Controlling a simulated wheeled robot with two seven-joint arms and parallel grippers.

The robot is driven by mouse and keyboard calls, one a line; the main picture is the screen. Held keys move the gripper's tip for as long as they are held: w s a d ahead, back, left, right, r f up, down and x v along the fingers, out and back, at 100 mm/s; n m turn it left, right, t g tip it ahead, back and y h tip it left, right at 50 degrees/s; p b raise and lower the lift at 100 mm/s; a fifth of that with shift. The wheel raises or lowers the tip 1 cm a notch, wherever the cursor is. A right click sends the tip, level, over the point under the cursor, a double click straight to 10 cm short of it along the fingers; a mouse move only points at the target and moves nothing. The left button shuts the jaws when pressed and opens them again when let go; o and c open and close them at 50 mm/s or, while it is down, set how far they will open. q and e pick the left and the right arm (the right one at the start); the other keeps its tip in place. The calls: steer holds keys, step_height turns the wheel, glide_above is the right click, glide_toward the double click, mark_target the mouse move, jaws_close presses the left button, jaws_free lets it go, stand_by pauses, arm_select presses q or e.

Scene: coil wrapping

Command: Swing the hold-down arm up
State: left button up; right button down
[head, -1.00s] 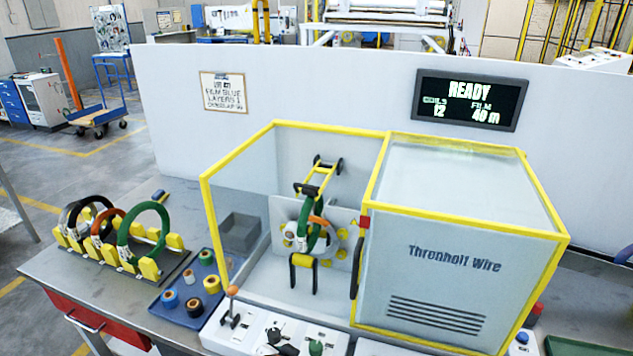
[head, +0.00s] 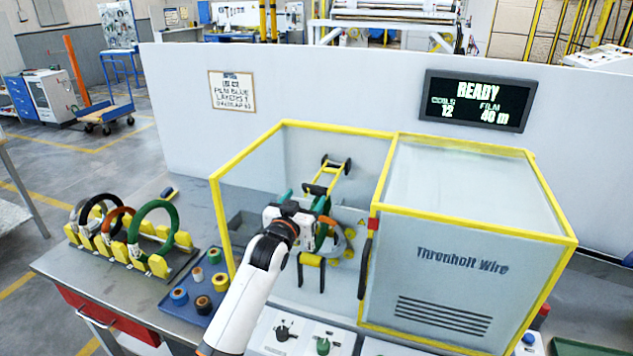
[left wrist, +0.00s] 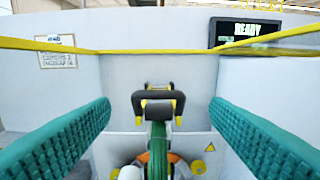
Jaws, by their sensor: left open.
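The hold-down arm (head: 324,182) is a yellow frame with black ends inside the wrapping machine, slanting down over the top of the green coil. In the left wrist view its black crossbar (left wrist: 158,98) sits above the green coil (left wrist: 157,150). My left gripper (head: 304,198) reaches into the machine's open bay from the front and hides part of the coil and arm in the head view. Its two green fingers are open, one on each side of the crossbar, with clear gaps and no contact visible. My right gripper is not in view.
Yellow-edged clear panels (head: 222,232) bound the bay on the left, and a yellow-framed hood (head: 470,235) stands right. A yellow roller on black legs (head: 311,260) stands low in front. A coil rack (head: 160,265) and blue tape tray (head: 178,317) lie left. The display reads READY.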

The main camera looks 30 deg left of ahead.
mark_target(313, 187)
arm_select(q)
steer(key=p+x, duration=0.1)
steer(key=x, duration=0.8)
steer(key=shift+w+p, duration=0.1)
steer(key=shift+p, duration=0.25)
steer(key=shift+f, duration=0.1)
steer(key=c, duration=1.1)
steer(key=shift+c, duration=0.2)
